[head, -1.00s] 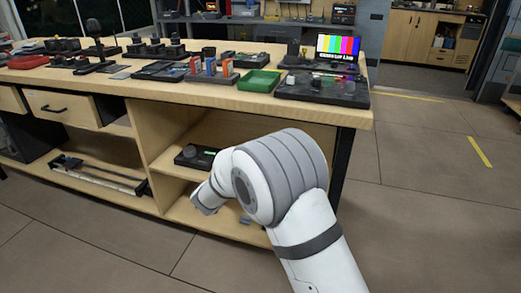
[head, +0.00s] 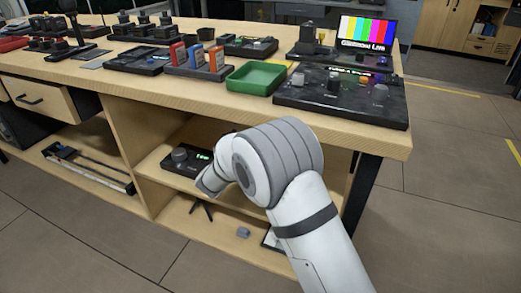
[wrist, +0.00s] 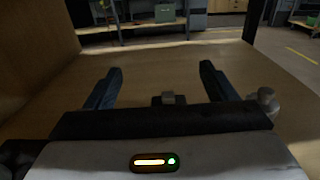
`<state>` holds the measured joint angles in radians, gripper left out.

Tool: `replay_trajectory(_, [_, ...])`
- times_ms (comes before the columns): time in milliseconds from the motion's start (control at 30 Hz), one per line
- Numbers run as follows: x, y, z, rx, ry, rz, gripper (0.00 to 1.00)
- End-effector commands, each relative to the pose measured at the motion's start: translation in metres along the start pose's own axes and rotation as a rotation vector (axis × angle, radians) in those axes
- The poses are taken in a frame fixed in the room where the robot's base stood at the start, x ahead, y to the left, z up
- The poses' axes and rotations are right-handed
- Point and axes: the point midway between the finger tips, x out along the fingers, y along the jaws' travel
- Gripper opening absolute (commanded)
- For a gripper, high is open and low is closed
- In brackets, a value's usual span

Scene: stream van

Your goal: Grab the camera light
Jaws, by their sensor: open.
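I cannot tell for sure which thing is the camera light. In the wrist view my gripper (wrist: 158,80) is open, its two dark fingers apart and level over a wooden surface. A small grey block (wrist: 168,98) shows between the fingers, untouched by them. A rounded grey piece (wrist: 265,98) shows to the right of the right finger. In the head view my arm bends down in front of the bench shelves and hides most of the gripper. A small grey block (head: 243,232) lies on the bottom shelf, right of the arm's end.
The workbench (head: 440,140) has a black control panel (head: 350,108), a green tray (head: 255,78) and a colour-bar screen (head: 365,30) on top. A black device with a knob (head: 179,155) sits on the middle shelf. Open floor lies right of the bench.

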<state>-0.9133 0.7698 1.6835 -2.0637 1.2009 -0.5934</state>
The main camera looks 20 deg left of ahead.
Motion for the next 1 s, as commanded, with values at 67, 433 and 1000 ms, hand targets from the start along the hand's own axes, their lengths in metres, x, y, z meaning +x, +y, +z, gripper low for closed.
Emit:
replay_trajectory(67, [0.004, -0.004, -0.02, -0.002, 0.001, -0.008, 0.78])
replay_trajectory(433, [0.02, -0.012, -0.068, 0.002, 0.0, -0.023, 0.78])
replay_trajectory(1000, [0.084, -0.015, -0.068, 0.0, 0.001, -0.024, 0.78])
